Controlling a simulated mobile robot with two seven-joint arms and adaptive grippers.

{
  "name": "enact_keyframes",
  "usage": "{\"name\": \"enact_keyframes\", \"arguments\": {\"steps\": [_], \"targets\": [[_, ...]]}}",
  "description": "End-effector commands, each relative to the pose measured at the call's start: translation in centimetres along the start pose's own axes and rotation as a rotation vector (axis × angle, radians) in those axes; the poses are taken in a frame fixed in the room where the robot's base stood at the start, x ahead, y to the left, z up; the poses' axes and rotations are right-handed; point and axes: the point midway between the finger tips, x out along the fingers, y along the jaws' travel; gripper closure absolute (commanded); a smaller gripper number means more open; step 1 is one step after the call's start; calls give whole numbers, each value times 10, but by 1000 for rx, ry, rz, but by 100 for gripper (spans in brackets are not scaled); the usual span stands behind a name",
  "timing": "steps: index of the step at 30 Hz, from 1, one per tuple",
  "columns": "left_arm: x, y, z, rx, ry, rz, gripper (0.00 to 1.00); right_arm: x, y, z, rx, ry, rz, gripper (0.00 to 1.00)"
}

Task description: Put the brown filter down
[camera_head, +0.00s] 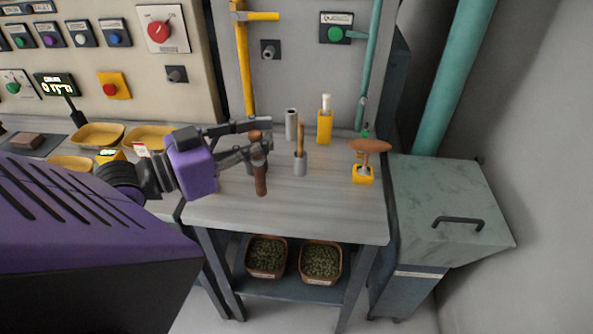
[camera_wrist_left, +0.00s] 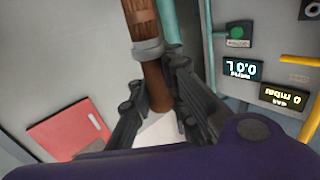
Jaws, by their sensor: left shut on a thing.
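The brown filter (camera_head: 261,180) is in my left gripper (camera_head: 264,136), above the left part of the grey workbench (camera_head: 330,215). It is long and brown and hangs roughly upright, its lower end below the fingers. In the left wrist view, the brown filter (camera_wrist_left: 155,85) sits between the two dark fingers of the left gripper (camera_wrist_left: 165,85) and has a grey collar. The fingers hide part of it. I cannot tell whether its lower end touches the bench. My right gripper is not in view.
On the bench stand a grey holder (camera_head: 300,167) with a wooden handle, a yellow block (camera_head: 325,127), a grey cylinder (camera_head: 291,124) and a brown-topped tool (camera_head: 370,146) in a yellow stand. The bench's front is clear. A grey cabinet (camera_head: 450,205) stands right.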

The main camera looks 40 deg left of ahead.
Motion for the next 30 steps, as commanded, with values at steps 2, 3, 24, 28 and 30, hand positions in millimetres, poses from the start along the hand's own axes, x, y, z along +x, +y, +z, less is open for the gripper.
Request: {"name": "enact_keyframes", "arguments": {"steps": [2,3,24,28,30], "targets": [[6,0,0,0,2,4,100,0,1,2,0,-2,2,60],[10,-1,2,-1,4,4,100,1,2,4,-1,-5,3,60],[118,-13,68,-2,0,4,100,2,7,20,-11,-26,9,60],[130,-13,82,0,0,4,100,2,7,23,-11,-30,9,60],[132,-14,85,0,1,4,100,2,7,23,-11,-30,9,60]]}}
